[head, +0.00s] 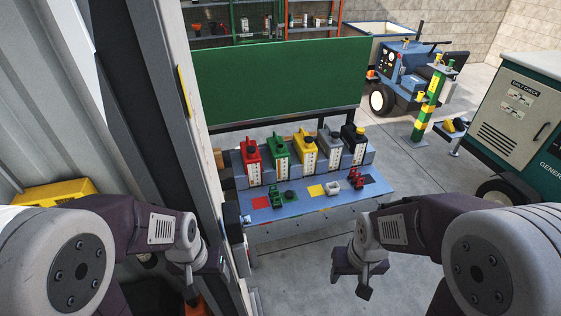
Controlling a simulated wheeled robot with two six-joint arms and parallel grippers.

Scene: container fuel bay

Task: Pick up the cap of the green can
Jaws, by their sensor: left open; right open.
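The green can (278,153) stands upright in the row of cans at the back of the blue-grey bench, between the red can and the yellow can. Its top carries a small green piece (270,138); I cannot tell at this size whether that is its cap. A green part (275,196) and a small dark round piece (290,194) sit on the bench in front of it. My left gripper (190,282) is open, low at the left by the door post, away from the can. My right gripper (354,278) is open and empty, above the floor in front of the bench.
The red can (251,162), yellow can (305,150), grey can (330,148) and black can (353,143) share the bench (325,207). A red part (356,177) lies at its right. A dark post (160,110) stands close at left.

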